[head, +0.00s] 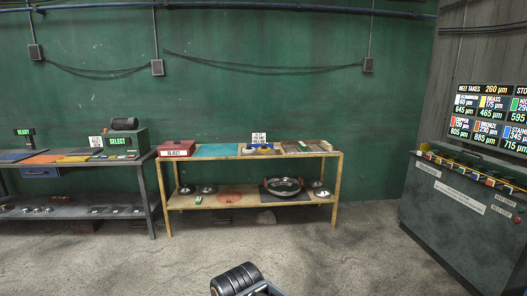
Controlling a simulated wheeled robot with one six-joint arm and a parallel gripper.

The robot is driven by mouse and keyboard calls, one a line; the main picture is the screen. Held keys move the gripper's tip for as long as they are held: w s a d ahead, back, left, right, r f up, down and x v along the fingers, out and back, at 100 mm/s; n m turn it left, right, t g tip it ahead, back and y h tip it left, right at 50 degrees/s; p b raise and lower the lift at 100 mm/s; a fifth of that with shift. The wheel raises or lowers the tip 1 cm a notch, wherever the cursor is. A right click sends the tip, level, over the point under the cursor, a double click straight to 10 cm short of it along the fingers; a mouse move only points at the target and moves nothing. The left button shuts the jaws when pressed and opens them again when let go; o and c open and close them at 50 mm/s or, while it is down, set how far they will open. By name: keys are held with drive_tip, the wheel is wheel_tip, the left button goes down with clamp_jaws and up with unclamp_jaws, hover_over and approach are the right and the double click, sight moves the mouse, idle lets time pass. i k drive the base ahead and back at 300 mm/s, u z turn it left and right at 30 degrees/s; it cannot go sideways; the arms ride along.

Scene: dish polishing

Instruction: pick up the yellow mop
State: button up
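No mop can be made out clearly at this distance. A cluster of small items, blue and pale or yellowish (263,150), sits on the top of the wooden bench (340,165), behind the middle of its front edge and below a small white sign (259,138). I cannot tell which of them is a yellow mop. A dark ribbed part of my arm shows at the bottom centre, well short of the bench. My gripper's fingertips are not visible, so its opening and contents cannot be seen.
A red box (176,149) and teal mat (217,151) lie on the wooden bench; a metal bowl (285,187) is on its lower shelf. A grey bench (152,180) stands left with a green SELECT box (125,143). A dark green cabinet (455,225) stands right. The concrete floor between is clear.

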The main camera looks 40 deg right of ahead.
sight(264, 148)
drive_tip(key=z, duration=0.25)
drive_tip(key=k, duration=0.35)
drive_tip(key=z, duration=1)
drive_tip(key=k, duration=0.95)
drive_tip(key=z, duration=0.8)
drive_tip(key=i, duration=1.8)
drive_tip(key=u, duration=0.2)
drive_tip(key=i, duration=2.45)
drive_tip(key=u, duration=0.45)
drive_tip(key=i, duration=2.05)
drive_tip(key=u, duration=1.65)
drive_tip(key=i, duration=1.1)
drive_tip(key=u, duration=1.55)
drive_tip(key=i, duration=0.55)
drive_tip(key=u, duration=0.2)
